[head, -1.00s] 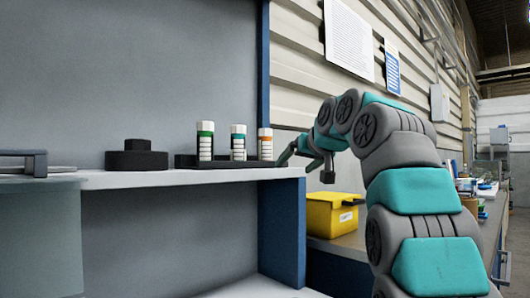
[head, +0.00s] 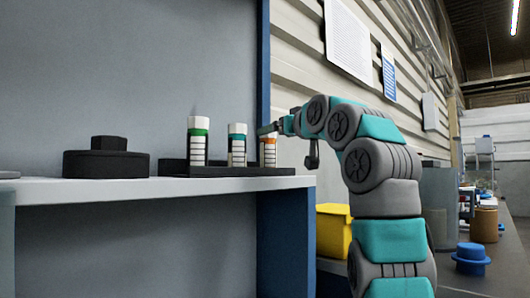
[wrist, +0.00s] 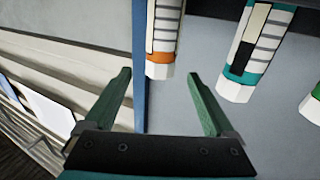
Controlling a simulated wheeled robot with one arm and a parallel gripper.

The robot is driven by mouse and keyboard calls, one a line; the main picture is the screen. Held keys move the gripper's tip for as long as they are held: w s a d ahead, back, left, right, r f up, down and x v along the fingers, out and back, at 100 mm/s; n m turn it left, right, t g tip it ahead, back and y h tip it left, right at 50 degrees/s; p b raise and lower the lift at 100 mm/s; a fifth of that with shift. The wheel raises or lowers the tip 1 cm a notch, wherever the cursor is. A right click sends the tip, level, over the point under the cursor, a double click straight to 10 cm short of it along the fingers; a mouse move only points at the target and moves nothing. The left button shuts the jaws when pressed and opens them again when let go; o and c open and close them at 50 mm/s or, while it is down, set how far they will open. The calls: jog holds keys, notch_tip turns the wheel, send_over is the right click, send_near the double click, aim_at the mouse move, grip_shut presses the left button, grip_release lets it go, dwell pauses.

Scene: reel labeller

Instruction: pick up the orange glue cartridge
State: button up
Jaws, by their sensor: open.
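The orange glue cartridge (head: 268,154), white with an orange band and dark stripes, stands upright at the right end of a black rack (head: 222,170) on the shelf. My gripper (head: 264,129) is at its top in the head view and hides its cap. In the wrist view the cartridge (wrist: 163,42) appears inverted, its white cap end showing between the two green fingertips of my open gripper (wrist: 160,75). Nothing is gripped. I cannot tell whether the fingers reach around the cap or stop short of it.
A teal-banded cartridge (head: 237,146) stands close left of the orange one, then a green-banded one (head: 198,142). A black round block (head: 106,160) sits farther left on the shelf. A blue upright edge (head: 263,60) is just behind. A yellow bin (head: 334,230) stands lower right.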

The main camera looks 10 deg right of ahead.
aim_at(269, 138)
jog(key=shift+x, duration=0.75)
jog(key=p+x, duration=0.1)
jog(key=x, duration=0.1)
jog(key=p+x, duration=0.1)
jog(key=x, duration=0.1)
jog(key=shift+r+p, duration=0.2)
jog(key=shift+p, duration=0.15)
jog(key=shift+w+a+f, duration=0.1)
jog(key=shift+w, duration=0.35)
grip_shut()
